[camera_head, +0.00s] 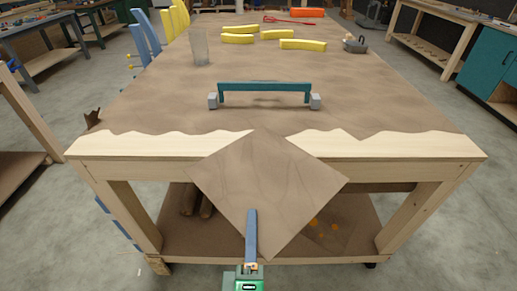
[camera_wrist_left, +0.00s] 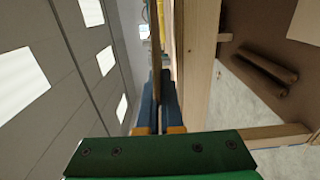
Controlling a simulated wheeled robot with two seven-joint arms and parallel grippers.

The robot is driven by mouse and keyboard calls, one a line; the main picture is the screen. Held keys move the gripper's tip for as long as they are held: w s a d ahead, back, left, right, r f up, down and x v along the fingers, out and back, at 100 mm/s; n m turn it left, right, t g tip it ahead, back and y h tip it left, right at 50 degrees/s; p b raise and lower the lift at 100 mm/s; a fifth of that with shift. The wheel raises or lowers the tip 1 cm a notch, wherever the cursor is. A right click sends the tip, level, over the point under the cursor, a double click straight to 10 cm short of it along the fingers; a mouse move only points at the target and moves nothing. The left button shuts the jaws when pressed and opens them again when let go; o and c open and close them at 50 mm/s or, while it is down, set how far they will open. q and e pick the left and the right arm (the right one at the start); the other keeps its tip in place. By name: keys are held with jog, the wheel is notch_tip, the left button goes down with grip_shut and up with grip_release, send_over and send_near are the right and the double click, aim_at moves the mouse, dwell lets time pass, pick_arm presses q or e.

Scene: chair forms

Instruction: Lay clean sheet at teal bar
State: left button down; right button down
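The teal bar (camera_head: 264,87) spans two grey blocks (camera_head: 315,101) on the bench top, near its front edge. A square brown sheet (camera_head: 262,185) hangs cornerwise in front of the bench's front edge, with its far corner over the edge. My left gripper (camera_head: 251,218) is shut on the sheet's near corner, one blue finger lying over it. In the left wrist view the blue fingers (camera_wrist_left: 160,100) close on the sheet (camera_wrist_left: 156,45), which shows nearly edge-on. My right gripper is in neither view.
The workbench (camera_head: 380,115) has a pale wavy front edge. Yellow curved pieces (camera_head: 302,44), a clear cup (camera_head: 200,47), a grey tool (camera_head: 355,44) and an orange box (camera_head: 308,12) stand farther back. The bench top around the bar is clear.

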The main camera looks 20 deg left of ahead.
pick_arm(q)
jog(key=p, duration=0.2)
send_near(255, 158)
jog(key=p+x, duration=0.1)
jog(key=x, duration=0.6)
jog(key=shift+w+r, duration=0.15)
jog(key=shift+w, duration=0.1)
jog(key=shift+w+a+f, duration=0.2)
jog(key=shift+w, duration=0.4)
jog(key=shift+w+a+f, duration=0.15)
jog(key=shift+w+f, duration=0.05)
jog(key=shift+w, duration=0.4)
notch_tip(255, 158, down, 3)
jog(key=shift+f+b, duration=0.1)
jog(key=shift+b, duration=1.05)
jog(key=c, duration=1.1)
grip_release()
